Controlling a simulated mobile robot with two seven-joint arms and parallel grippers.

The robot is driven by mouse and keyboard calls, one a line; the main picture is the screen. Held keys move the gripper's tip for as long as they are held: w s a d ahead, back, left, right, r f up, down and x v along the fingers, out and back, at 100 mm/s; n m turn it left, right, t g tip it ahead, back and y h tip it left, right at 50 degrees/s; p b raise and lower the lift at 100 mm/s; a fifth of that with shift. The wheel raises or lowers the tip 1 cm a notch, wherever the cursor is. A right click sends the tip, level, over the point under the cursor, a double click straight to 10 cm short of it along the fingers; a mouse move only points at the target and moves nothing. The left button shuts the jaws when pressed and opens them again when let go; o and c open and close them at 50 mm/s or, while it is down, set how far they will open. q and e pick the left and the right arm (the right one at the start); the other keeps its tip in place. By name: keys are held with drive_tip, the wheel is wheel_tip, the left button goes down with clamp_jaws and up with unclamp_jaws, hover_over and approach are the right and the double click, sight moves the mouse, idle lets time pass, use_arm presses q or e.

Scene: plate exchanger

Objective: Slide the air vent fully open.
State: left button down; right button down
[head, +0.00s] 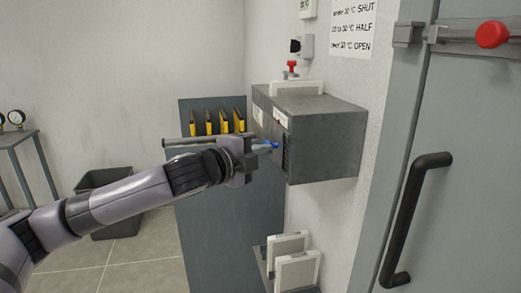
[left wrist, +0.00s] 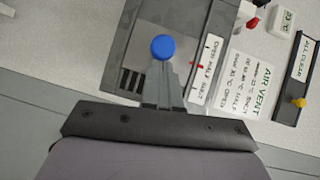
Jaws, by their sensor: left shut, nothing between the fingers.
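The air vent is a grey wall box (head: 325,140) with a dark slatted front, left of the door. Its slider has a round blue knob (head: 275,145), which also shows in the left wrist view (left wrist: 162,48). The knob's exact stop is hard to tell. My left gripper (head: 263,148) is shut and empty, its fingertips right at the knob; whether they touch it is unclear. My right gripper is out of view.
A vent sign (head: 353,27) hangs on the wall above the box. A grey door with a black handle (head: 412,220) stands at right. A panel with yellow-handled tools (head: 225,122) is behind my arm; white plates (head: 297,268) sit below the vent.

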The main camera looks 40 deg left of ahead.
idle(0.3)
use_arm(q)
drive_tip(key=w+a+p, duration=0.2)
drive_tip(key=a, duration=0.1)
drive_tip(key=shift+w+r, duration=0.15)
drive_tip(key=shift+w, duration=0.05)
drive_tip(key=shift+a, duration=0.1)
drive_tip(key=shift+p, duration=0.35)
